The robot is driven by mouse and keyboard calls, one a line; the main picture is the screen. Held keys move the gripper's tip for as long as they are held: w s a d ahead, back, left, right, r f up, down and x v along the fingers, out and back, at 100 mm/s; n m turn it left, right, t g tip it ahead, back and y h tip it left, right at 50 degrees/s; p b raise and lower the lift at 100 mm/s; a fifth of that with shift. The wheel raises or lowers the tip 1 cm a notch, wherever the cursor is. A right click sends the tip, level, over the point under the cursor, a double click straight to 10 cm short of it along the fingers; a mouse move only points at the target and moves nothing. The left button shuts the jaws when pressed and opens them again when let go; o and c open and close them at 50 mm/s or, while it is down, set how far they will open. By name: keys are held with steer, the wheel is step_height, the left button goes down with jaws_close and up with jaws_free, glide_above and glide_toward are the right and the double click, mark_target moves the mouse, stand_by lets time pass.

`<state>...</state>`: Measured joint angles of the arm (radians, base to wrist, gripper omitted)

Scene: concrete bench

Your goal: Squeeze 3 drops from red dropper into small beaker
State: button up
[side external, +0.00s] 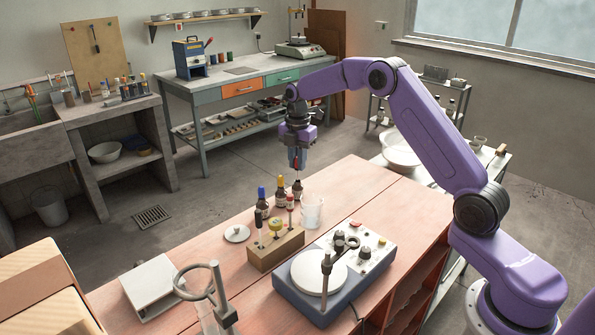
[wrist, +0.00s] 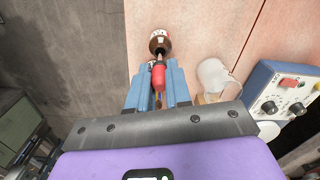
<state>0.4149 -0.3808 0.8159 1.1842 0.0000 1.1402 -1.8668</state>
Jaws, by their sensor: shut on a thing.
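My gripper (side external: 297,167) is shut on the red dropper, whose red bulb (wrist: 158,76) sits between the blue fingers in the wrist view. The dropper points down at a brown bottle with a white label (wrist: 159,41), directly below my gripper. This bottle also shows in the side view (side external: 297,193). I cannot tell whether the dropper's tip is inside the bottle's neck. The small beaker (side external: 311,214) is clear and stands upright just in front of the bottle, apart from my gripper. In the wrist view the beaker (wrist: 213,76) is right of the fingers.
A blue-capped bottle (side external: 262,197) and a yellow-capped bottle (side external: 280,190) stand left of the brown bottle. A wooden block (side external: 275,251) with upright items stands in front. A blue-grey stirrer device (side external: 320,290) is near the front right.

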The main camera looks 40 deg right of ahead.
step_height(320, 180, up, 11)
stand_by(1.0)
steer(key=shift+s+a, duration=0.1)
stand_by(1.3)
steer(key=s+a+f, duration=0.5)
steer(key=s+f, duration=0.3)
steer(key=s, duration=0.2)
steer(key=shift+s+a, duration=0.2)
steer(key=shift+s, duration=0.2)
stand_by(0.4)
steer(key=shift+f, duration=0.1)
jaws_close()
